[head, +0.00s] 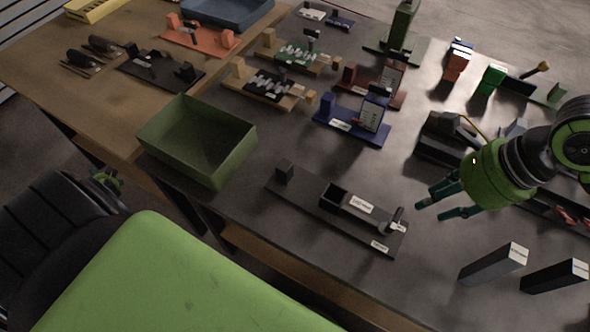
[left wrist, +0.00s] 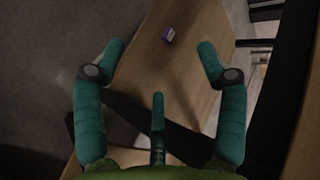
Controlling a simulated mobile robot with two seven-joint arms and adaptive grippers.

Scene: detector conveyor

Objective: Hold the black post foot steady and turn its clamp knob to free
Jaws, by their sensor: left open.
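A long black base (head: 300,192) lies at the front middle of the dark table in the head view. It carries an upright block, a raised open-topped housing with a white label, and a small upright lever or knob (head: 397,216) at its right end. I take this for the post foot and clamp knob, but cannot be sure. My right gripper (head: 430,210) is just right of that knob, its two teal fingers apart and empty, not touching it. My left gripper (left wrist: 160,48) is open and empty in the left wrist view, away from the base.
A green open bin (head: 198,140) stands left of the base. Several coloured fixtures fill the table's back.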

